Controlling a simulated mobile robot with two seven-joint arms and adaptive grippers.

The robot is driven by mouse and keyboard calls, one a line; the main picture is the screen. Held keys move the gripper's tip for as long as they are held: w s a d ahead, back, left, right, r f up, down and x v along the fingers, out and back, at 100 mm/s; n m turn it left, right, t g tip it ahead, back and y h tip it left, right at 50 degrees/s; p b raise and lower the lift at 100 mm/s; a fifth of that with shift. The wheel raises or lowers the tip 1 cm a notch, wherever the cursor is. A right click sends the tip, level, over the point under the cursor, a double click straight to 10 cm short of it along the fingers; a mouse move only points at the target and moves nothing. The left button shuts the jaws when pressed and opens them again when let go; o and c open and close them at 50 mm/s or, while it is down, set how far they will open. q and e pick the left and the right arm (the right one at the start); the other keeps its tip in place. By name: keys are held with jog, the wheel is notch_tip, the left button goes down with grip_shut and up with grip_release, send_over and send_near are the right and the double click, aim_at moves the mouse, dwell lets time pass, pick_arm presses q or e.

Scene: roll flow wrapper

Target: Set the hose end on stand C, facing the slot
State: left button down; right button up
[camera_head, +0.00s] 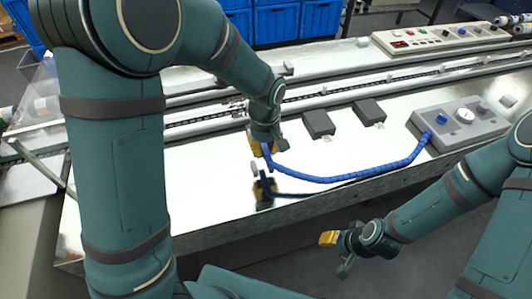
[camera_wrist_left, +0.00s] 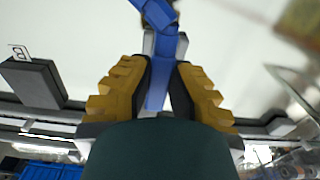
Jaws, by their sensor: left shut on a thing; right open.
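My left gripper (camera_head: 263,148) is shut on the end of the blue hose (camera_head: 340,179), low over the shiny table, left of two dark blocks. In the left wrist view the hose (camera_wrist_left: 158,85) runs between the yellow-padded fingers (camera_wrist_left: 160,88). A dark block with a "B" label (camera_wrist_left: 34,82) shows beside it; this seems to be the nearer block (camera_head: 319,124) in the head view. The other dark block (camera_head: 369,111) is further right. No label C is readable, and what lies under the gripper is hidden. My right gripper (camera_head: 337,247) is open and empty, off the table's front edge.
The hose's other end meets a grey box (camera_head: 460,122) with a blue knob and a dial at the right. A rail conveyor (camera_head: 330,88) runs behind the blocks. A control panel (camera_head: 430,40) stands at the back right. Blue crates (camera_head: 280,22) are beyond.

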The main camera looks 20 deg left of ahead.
pick_arm(q)
jog(key=shift+w+a+p, duration=0.3)
jog(key=shift+w+a, duration=0.35)
jog(key=shift+w, duration=1.05)
jog(key=shift+w+a+p, duration=0.3)
jog(key=shift+w+a, duration=0.4)
jog(key=shift+w, duration=0.95)
jog(key=shift+w+a+p, duration=0.3)
jog(key=shift+w+a, duration=0.35)
jog(key=shift+w, duration=1.05)
jog(key=shift+r, duration=0.1)
jog(key=shift+f+b, duration=1.05)
jog(key=shift+f, duration=1.15)
jog(key=shift+f, duration=0.4)
jog(key=c, duration=1)
grip_release()
jog(key=shift+r, duration=0.1)
notch_tip(320, 180, up, 12)
jog(key=shift+f, duration=0.1)
